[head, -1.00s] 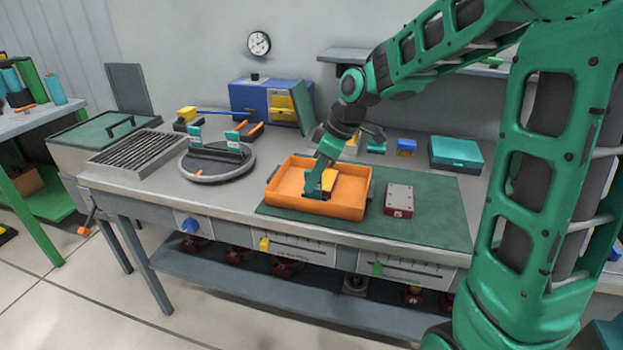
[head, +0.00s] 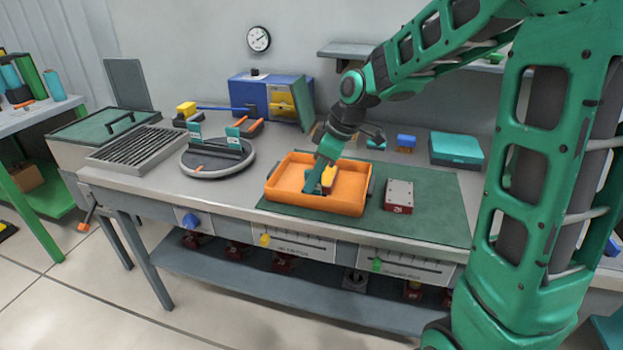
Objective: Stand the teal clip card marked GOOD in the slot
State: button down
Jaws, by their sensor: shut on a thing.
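My gripper (head: 319,186) points down into the orange tray (head: 318,207) on the green mat. It is shut on a teal piece (head: 312,183), which looks like a clip card; its marking cannot be read and the jaws hide part of it. A yellow piece (head: 329,176) shows just right of the gripper, inside the tray. On the round grey turntable (head: 213,175) at the left, a long dark holder (head: 216,150) carries two upright teal cards, one at its left end (head: 195,131) and one near its right end (head: 233,134). Any slot in the holder is too small to make out.
A grey and red block (head: 398,196) lies right of the tray. A teal case (head: 457,148) and a small blue item (head: 405,141) stand at the back. A ribbed metal tray (head: 138,150) is left of the turntable, and a blue cabinet (head: 250,96) is behind.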

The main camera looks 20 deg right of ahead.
jog(key=shift+f, duration=0.2)
jog(key=c, duration=1.7)
grip_release()
jog(key=shift+c, duration=0.2)
jog(key=v, duration=1.1)
jog(key=s+d+f+m+g+h, duration=0.1)
jog(key=s+d+f+m, duration=0.2)
jog(key=s, duration=0.6)
jog(key=s+d+f+m+g+h, duration=0.1)
jog(key=s+d+f+m, duration=0.2)
jog(key=s+d+m, duration=0.3)
jog(key=s+d+f+m+h, duration=0.1)
jog(key=s+d+f+m, duration=0.2)
jog(key=s, duration=1.1)
jog(key=d+m, duration=0.2)
jog(key=m, duration=0.3)
jog(key=shift+g, duration=0.4)
